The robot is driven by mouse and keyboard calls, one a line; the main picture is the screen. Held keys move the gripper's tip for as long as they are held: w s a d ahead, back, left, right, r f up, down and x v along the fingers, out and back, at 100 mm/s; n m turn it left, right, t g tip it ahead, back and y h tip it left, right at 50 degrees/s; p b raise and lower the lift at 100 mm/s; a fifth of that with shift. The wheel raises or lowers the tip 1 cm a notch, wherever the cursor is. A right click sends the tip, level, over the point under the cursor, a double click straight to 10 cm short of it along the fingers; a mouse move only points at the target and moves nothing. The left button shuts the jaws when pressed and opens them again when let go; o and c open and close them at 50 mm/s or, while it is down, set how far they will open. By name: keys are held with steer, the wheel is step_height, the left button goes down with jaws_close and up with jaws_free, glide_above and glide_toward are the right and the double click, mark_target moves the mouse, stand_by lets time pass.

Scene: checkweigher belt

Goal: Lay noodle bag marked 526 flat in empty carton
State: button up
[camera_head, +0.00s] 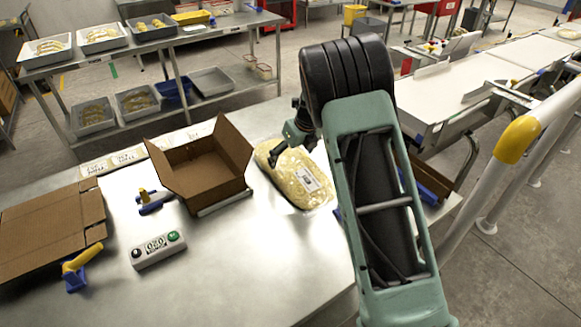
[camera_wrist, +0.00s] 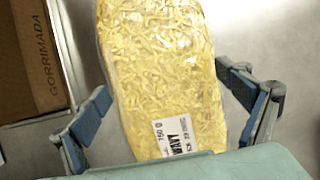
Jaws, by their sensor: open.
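The noodle bag (camera_head: 284,178) is clear, filled with yellow noodles, and lies on the steel table right of the carton. In the wrist view the bag (camera_wrist: 160,70) carries a white label reading WAVY; its number is too small to read surely. The open brown carton (camera_head: 232,178) looks empty inside, flaps raised. Its printed side (camera_wrist: 35,60) shows at the wrist view's left. My gripper (camera_head: 285,150) is over the bag, also seen in the wrist view (camera_wrist: 172,108), with its fingers spread on either side of the bag. Whether they touch it I cannot tell.
Flat cardboard (camera_head: 45,235) lies at the table's left. A conveyor (camera_head: 470,85) and railing (camera_head: 525,138) are at the right.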

steer(key=shift+s, duration=0.1)
steer(key=c, duration=1.2)
steer(key=shift+s+d+f, duration=0.1)
steer(key=shift+s+f, duration=0.05)
steer(key=shift+s, duration=0.1)
jaws_close()
steer(key=shift+d+f, duration=0.1)
steer(key=shift+d, duration=0.05)
steer(key=shift+w, duration=0.15)
